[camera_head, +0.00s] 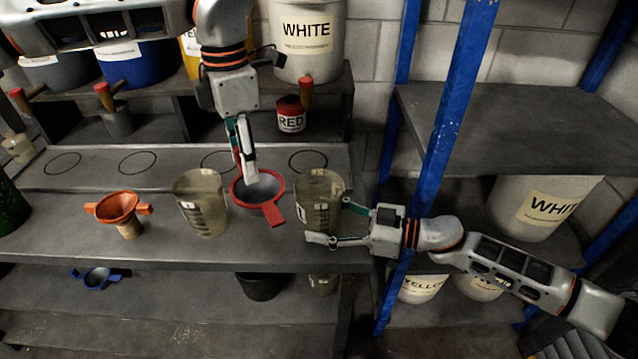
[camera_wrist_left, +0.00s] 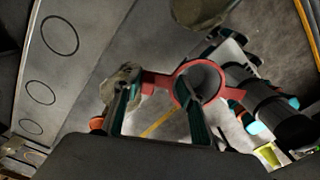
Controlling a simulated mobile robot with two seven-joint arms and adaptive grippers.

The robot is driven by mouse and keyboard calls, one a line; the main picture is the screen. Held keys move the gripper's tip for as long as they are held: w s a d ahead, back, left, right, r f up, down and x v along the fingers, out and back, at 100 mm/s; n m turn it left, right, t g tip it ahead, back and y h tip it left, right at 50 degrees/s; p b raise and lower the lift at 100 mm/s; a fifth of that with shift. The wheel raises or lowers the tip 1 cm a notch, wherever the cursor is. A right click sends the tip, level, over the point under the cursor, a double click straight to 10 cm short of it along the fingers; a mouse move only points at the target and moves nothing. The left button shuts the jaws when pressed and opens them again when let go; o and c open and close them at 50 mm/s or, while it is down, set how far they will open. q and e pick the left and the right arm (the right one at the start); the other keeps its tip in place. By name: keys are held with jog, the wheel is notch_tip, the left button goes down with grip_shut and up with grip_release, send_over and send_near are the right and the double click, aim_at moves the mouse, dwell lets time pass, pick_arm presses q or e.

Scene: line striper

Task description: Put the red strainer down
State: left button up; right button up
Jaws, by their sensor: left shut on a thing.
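The red strainer (camera_head: 272,212) is between two clear measuring cups at the bench front; its ring and tab also show in the left wrist view (camera_wrist_left: 156,79). My left gripper (camera_head: 246,172) reaches down from above and is shut on the strainer at its far-left side. I cannot tell whether the strainer touches the bench. My right gripper (camera_head: 334,226) is at the right cup (camera_head: 318,190), with one finger in front of it and one at its right. Whether those fingers press the cup is unclear. The left cup (camera_head: 203,205) stands just left of the strainer.
An orange strainer (camera_head: 118,207) sits on a small container at left. A blue strainer (camera_head: 97,279) lies on the lower shelf. A red-labelled can (camera_head: 291,115) and white bucket (camera_head: 308,40) stand behind. A blue rack post (camera_head: 455,110) rises at right. The bench front (camera_head: 130,255) is clear.

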pick_arm(q)
jog(key=w+d+r+n, duration=0.2)
jog(key=d+r+n, duration=0.45)
jog(key=n, duration=0.55)
notch_tip(320, 180, down, 10)
jog(key=shift+d, duration=0.3)
jog(key=shift+f, duration=0.25)
jog(key=shift+f, duration=0.3)
jog(key=shift+f, duration=0.1)
jog(key=o, duration=1.2)
